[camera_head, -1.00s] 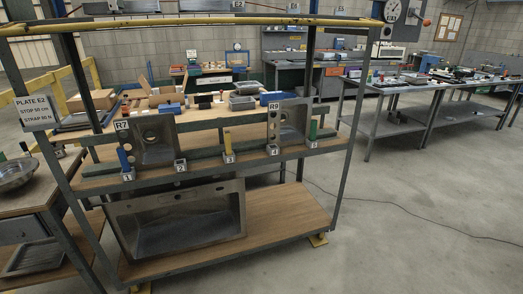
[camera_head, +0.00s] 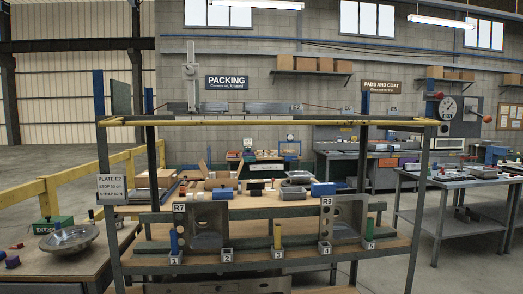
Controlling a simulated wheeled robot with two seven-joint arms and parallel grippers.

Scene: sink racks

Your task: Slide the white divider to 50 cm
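A pale grey-white upright piece (camera_head: 191,76) with a knob stands above the top of the rack, left of its middle. It may be the white divider; I cannot tell for sure. A yellow rail (camera_head: 330,122) runs along the rack's top front edge. I cannot read any scale on it. A plate (camera_head: 111,188) on the left post reads "PLATE E2, STOP 50 cm" with a strap line below. Neither of my grippers is in view.
Two steel sinks, R7 (camera_head: 207,228) and R9 (camera_head: 349,217), stand on the rack's shelf behind numbered holders, some with coloured posts. A side table with a steel bowl (camera_head: 69,239) is at left. Grey workbenches (camera_head: 455,181) stand at right, with some floor between.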

